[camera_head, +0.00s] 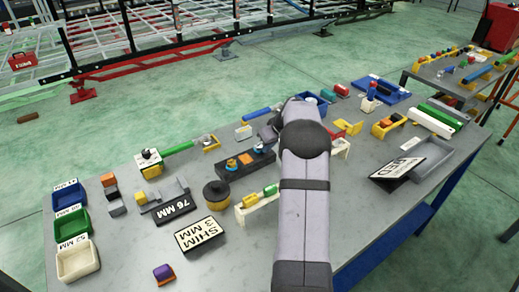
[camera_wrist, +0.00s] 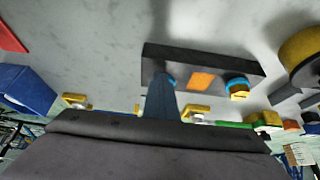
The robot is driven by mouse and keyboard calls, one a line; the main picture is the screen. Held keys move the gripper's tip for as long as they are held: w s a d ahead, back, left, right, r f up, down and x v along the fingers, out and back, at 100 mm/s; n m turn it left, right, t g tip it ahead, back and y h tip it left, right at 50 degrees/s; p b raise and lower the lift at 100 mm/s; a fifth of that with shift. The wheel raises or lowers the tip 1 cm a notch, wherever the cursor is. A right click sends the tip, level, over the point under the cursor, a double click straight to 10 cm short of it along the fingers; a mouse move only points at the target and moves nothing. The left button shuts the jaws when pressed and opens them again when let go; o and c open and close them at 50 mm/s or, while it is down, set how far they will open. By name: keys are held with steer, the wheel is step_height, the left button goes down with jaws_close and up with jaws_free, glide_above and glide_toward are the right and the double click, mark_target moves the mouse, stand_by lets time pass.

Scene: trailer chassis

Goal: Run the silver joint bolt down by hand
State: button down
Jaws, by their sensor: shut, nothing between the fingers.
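A black block (camera_head: 249,166) lies on the grey table near its middle and also shows in the wrist view (camera_wrist: 208,59). On it sit a blue-and-orange round part (camera_head: 232,164), an orange square (camera_wrist: 201,81) and a pale blue-silver round part (camera_head: 259,147). That pale part seems to be the silver joint bolt, but it is too small to be sure. My gripper (camera_wrist: 162,97) is shut and empty, its fingers over the block's end beside the orange square. The fingers cover most of a blue ring there. Whether they touch the bolt cannot be told.
A black-and-yellow cylinder (camera_head: 216,195) stands near the block, with a yellow-and-white holder (camera_head: 258,204) in front. A blue bin (camera_head: 312,104) is behind my arm. Green (camera_head: 178,148) and blue (camera_head: 256,114) bars lie behind. The table's front middle is mostly clear.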

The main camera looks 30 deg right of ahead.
steer(key=shift+a+b, duration=0.9)
steer(key=shift+b, duration=0.2)
steer(key=shift+w+a, duration=0.1)
steer(key=shift+a, duration=0.2)
steer(key=shift+b, duration=0.45)
steer(key=shift+s+a, duration=0.1)
steer(key=shift+s, duration=0.3)
steer(key=shift+r, duration=0.15)
step_height(320, 180, up, 6)
steer(key=p, duration=0.3)
steer(key=shift+p, duration=0.45)
